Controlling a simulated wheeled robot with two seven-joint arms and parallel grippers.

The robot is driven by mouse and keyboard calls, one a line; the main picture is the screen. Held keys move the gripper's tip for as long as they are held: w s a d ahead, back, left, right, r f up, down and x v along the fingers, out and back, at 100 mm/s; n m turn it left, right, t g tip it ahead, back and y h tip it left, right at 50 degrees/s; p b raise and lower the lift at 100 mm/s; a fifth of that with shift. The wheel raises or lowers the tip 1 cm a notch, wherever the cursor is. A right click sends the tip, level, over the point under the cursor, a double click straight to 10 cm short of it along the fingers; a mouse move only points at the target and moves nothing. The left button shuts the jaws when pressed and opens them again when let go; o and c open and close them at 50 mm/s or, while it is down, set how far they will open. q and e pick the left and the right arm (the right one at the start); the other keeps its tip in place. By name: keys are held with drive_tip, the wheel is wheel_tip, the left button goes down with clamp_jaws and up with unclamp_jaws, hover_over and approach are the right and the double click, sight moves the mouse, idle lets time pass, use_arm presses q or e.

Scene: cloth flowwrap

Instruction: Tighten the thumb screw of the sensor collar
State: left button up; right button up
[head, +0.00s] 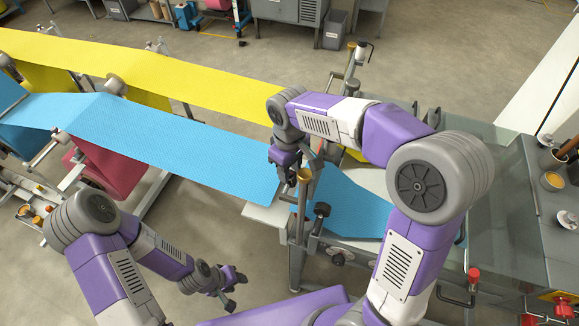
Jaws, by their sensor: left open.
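An upright metal post (299,215) with a brass-coloured top (304,174) stands at the near edge of the blue web. A black knob-like part (322,210) sits on a rod beside it. I cannot tell which small part is the sensor collar or its thumb screw. My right gripper (291,172) points down just left of the brass top, over the blue web; its fingers are small and dark, and whether they touch anything is unclear. My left gripper (232,286) is open and empty, low over the floor, left of the post and well apart from it.
The blue web (165,135) and yellow web (150,72) run across the machine. A similar post with a brass top (351,46) stands at the far side. Grey floor is open at the lower left.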

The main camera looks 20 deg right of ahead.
clamp_jaws()
drive_tip(key=shift+m, duration=0.3)
drive_tip(key=m, duration=0.8)
drive_tip(key=shift+m, duration=0.4)
idle(0.4)
drive_tip(key=shift+o, duration=1.3)
unclamp_jaws()
drive_tip(key=shift+r, duration=0.1)
